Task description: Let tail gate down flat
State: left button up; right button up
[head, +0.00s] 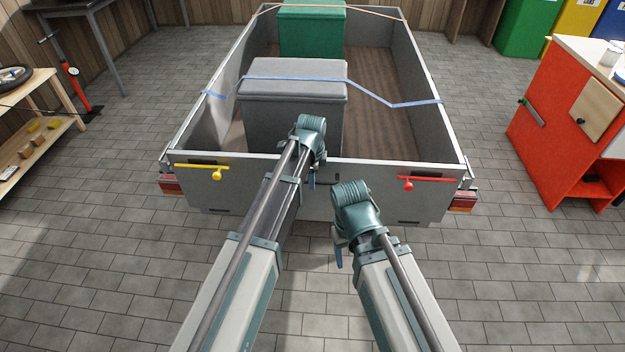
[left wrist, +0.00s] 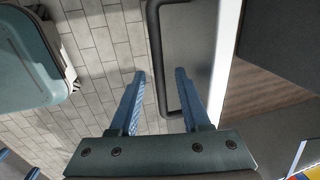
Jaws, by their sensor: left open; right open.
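The grey tail gate (head: 270,200) stands upright across the near end of the trailer. A yellow latch (head: 203,170) is at its left end and a red latch (head: 425,181) at its right end; both bars lie about level. My left gripper (head: 312,180) points down at the middle of the gate's outer face. In the left wrist view its open fingers (left wrist: 160,76) stand either side of a dark bar handle (left wrist: 157,50) on the gate, with no grip on it. My right gripper (head: 338,257) is lower, open and empty in front of the gate; its fingers are partly hidden.
A grey box (head: 270,110) under a blue strap (head: 300,79) stands inside the trailer near the gate. A green box (head: 312,35) is behind it. A red cabinet (head: 555,120) stands right and a wooden shelf (head: 35,125) left. The tiled floor before the gate is clear except for my arms.

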pick_arm(q)
grip_shut()
dwell(1.3)
